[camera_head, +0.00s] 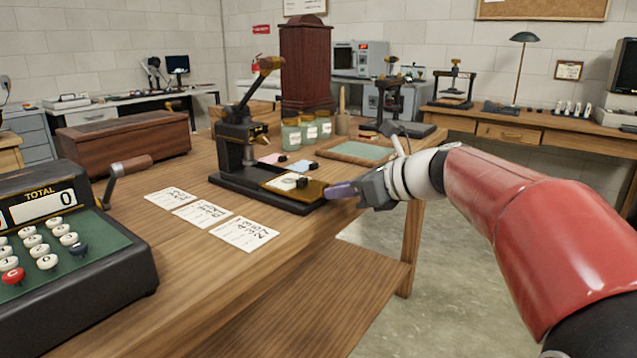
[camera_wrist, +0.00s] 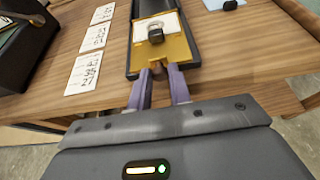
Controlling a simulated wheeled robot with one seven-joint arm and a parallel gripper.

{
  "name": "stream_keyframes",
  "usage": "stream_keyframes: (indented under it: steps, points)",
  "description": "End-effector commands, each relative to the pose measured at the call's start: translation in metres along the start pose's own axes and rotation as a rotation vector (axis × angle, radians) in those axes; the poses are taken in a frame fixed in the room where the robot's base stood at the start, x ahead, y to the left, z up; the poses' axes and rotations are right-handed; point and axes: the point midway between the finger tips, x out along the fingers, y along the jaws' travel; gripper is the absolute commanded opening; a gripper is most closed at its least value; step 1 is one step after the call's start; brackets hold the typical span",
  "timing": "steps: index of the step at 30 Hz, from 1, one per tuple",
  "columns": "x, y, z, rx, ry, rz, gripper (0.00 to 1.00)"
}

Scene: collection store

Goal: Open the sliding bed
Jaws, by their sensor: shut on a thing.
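The sliding bed (camera_head: 312,190) is a brass plate in the black base of a small press (camera_head: 237,145) on the wooden table. A white card with a round metal piece lies on the bed. In the wrist view the bed (camera_wrist: 175,48) lies straight ahead of my fingers, with a small brown knob (camera_wrist: 158,70) at its near end. My gripper (camera_head: 343,190) is at the bed's near right end. Its purple fingers (camera_wrist: 159,88) are shut on the knob, which is partly hidden between them. The press has a raised lever with a wooden handle.
Three numbered cards (camera_head: 203,213) lie on the table left of the press. A cash register (camera_head: 65,250) and a wooden box (camera_head: 125,142) stand further left. Jars (camera_head: 308,128) and a green-topped tray (camera_head: 356,151) are behind. Open floor lies beyond the table's right edge.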

Motion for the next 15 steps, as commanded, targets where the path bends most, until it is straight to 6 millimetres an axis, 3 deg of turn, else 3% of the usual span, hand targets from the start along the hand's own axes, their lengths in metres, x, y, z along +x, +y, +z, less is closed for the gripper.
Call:
stream_keyframes:
  steps: [10, 11, 15]
  points:
    - [-0.0042, -0.0003, -0.0023, 0.001, 0.000, -0.001, 0.00]
    - [-0.0041, -0.0003, -0.0023, 0.001, 0.000, -0.001, 0.22]
    - [-0.0038, -0.0002, -0.0020, 0.001, 0.000, -0.001, 0.40]
